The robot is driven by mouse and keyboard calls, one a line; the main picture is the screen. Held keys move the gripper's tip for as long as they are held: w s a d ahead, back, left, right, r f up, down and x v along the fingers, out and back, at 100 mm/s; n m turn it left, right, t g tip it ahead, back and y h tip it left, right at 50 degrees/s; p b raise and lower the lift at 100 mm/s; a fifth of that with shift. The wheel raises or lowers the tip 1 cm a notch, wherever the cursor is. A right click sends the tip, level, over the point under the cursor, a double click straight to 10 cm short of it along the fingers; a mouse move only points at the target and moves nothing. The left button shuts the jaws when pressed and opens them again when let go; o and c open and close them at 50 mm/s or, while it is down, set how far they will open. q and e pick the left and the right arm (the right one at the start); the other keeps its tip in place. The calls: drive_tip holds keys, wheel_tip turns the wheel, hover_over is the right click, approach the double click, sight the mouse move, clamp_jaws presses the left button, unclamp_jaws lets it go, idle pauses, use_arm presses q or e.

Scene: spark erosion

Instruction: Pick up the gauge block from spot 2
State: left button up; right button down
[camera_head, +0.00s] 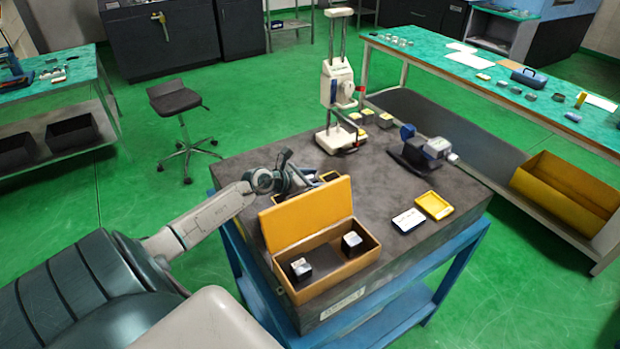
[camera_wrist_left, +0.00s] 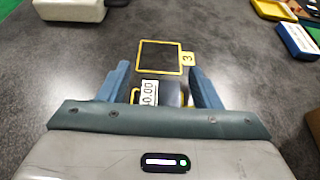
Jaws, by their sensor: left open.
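In the left wrist view, a gauge block (camera_wrist_left: 173,95) with a dark body and a white number label sits between the fingers of my left gripper (camera_wrist_left: 158,80). The fingers stand apart on either side of it, and its lower part is hidden by the gripper body. A yellow outline shows around the block; its spot number is not readable. Just beyond lies an empty yellow-framed square marked 3 (camera_wrist_left: 160,56). In the head view, my left gripper (camera_head: 303,180) is low over the dark plate behind the box's raised lid. The block cannot be made out there. My right gripper is not in view.
An open wooden box (camera_head: 330,271) with a yellow lid (camera_head: 306,212) holds two blocks near the plate's front. A height gauge stand (camera_head: 335,95) rises behind. A dark instrument (camera_head: 415,153), a white-topped case (camera_head: 408,220) and a yellow tray (camera_head: 434,205) are on the right.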

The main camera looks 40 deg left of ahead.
use_arm(q)
drive_tip(key=shift+w, duration=0.1)
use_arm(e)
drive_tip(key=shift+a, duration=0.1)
use_arm(q)
drive_tip(key=shift+c, duration=1.3)
clamp_jaws()
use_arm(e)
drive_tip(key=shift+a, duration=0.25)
use_arm(q)
drive_tip(key=shift+r, duration=0.2)
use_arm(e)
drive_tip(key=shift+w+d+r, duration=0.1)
